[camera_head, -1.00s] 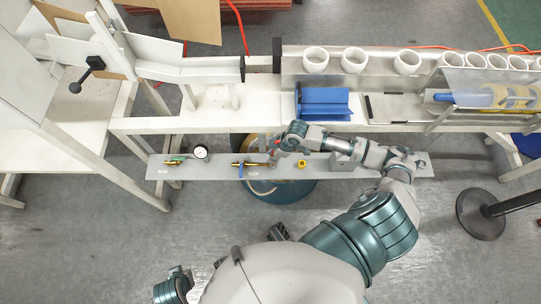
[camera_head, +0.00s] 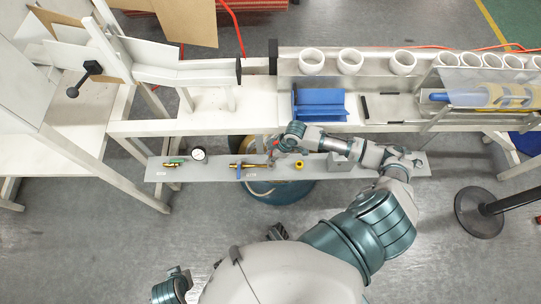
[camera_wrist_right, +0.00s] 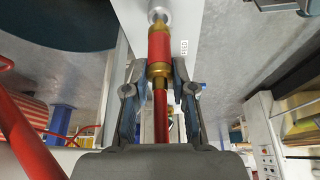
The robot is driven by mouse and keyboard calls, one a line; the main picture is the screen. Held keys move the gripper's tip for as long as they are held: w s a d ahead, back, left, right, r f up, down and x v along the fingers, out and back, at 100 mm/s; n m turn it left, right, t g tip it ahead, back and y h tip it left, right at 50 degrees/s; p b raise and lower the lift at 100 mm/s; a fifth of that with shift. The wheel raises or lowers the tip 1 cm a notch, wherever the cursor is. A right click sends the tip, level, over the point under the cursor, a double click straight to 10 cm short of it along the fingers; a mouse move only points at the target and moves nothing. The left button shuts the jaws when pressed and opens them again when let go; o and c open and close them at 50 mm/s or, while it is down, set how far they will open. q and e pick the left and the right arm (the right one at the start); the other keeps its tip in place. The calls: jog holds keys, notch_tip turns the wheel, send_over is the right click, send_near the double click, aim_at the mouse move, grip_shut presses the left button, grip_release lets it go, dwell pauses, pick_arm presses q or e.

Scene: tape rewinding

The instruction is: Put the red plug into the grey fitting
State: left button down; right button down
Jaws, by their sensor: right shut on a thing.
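In the right wrist view, my right gripper (camera_wrist_right: 158,76) is shut on the red plug (camera_wrist_right: 160,48), a red and brass cylinder with a red rod running back between the fingers. A grey metal fitting (camera_wrist_right: 158,15) lies in line with the plug's far brass end. The two look touching or nearly so; I cannot tell if the plug is inside. In the head view, my right gripper (camera_head: 272,150) is over the grey board, just right of a brass valve (camera_head: 246,165). The plug is too small to make out there. My left gripper (camera_head: 172,288) is low at left, its fingers unclear.
The narrow grey board (camera_head: 215,172) also carries a round gauge (camera_head: 198,154) and a yellow part (camera_head: 299,165). A white bench (camera_head: 190,125) with a blue block (camera_head: 319,103) stands behind. A black post base (camera_head: 480,212) is at right.

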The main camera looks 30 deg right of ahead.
pick_arm(q)
jog(key=shift+a+f, duration=0.15)
jog(key=shift+a, duration=0.2)
pick_arm(e)
jog(key=shift+a+f, duration=0.1)
jog(key=shift+a, duration=0.25)
pick_arm(q)
jog(key=shift+d, duration=0.1)
pick_arm(e)
jog(key=shift+d+f, duration=0.1)
jog(key=shift+f, duration=0.2)
pick_arm(q)
jog(key=shift+d+f, duration=0.1)
jog(key=shift+d, duration=0.05)
pick_arm(e)
jog(key=shift+d+f, duration=0.15)
jog(key=shift+f, duration=0.15)
pick_arm(q)
jog(key=shift+f+b, duration=0.15)
jog(key=shift+b, duration=0.15)
pick_arm(e)
jog(key=shift+f, duration=0.3)
pick_arm(q)
jog(key=shift+s, duration=0.1)
pick_arm(e)
jog(key=shift+f, duration=0.25)
jog(key=c, duration=0.9)
grip_release()
